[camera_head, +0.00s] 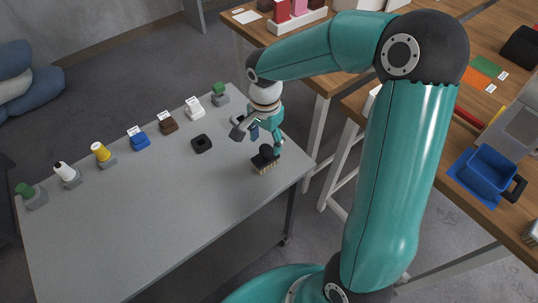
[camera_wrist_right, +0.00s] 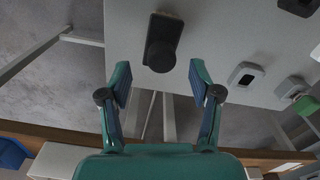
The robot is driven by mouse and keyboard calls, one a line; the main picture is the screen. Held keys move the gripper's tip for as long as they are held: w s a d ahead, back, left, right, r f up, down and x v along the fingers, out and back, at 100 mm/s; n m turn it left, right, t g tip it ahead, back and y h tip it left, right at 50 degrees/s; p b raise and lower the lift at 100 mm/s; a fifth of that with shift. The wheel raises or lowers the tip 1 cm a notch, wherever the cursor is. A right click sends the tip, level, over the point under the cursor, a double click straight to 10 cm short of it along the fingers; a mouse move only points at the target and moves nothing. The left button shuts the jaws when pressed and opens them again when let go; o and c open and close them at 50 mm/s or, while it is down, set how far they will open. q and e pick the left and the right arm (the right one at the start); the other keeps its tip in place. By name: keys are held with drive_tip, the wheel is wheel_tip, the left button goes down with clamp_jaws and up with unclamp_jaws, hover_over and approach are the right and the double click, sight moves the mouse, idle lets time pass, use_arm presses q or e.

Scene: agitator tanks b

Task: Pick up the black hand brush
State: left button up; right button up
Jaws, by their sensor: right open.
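The black hand brush (camera_head: 265,161) lies on the grey table near its right edge, with pale bristles below and a round black knob on top. In the right wrist view the brush (camera_wrist_right: 162,42) shows from above, just beyond the fingertips and roughly centred between them. My right gripper (camera_head: 258,144) is open and empty, close to the brush on its far side in the head view. Its two fingers (camera_wrist_right: 159,66) are spread wide in the wrist view, and neither is seen touching the brush. My left gripper is not in view.
A small black square block (camera_head: 202,144) lies left of the brush. A row of coloured items on grey bases, including a blue one (camera_head: 139,141), lines the far side of the grey table (camera_head: 130,220). Wooden tables with a blue bin (camera_head: 487,172) stand at right. The table's near part is clear.

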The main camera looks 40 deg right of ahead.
sight(265, 148)
drive_tip(key=shift+f, duration=1.95)
clamp_jaws()
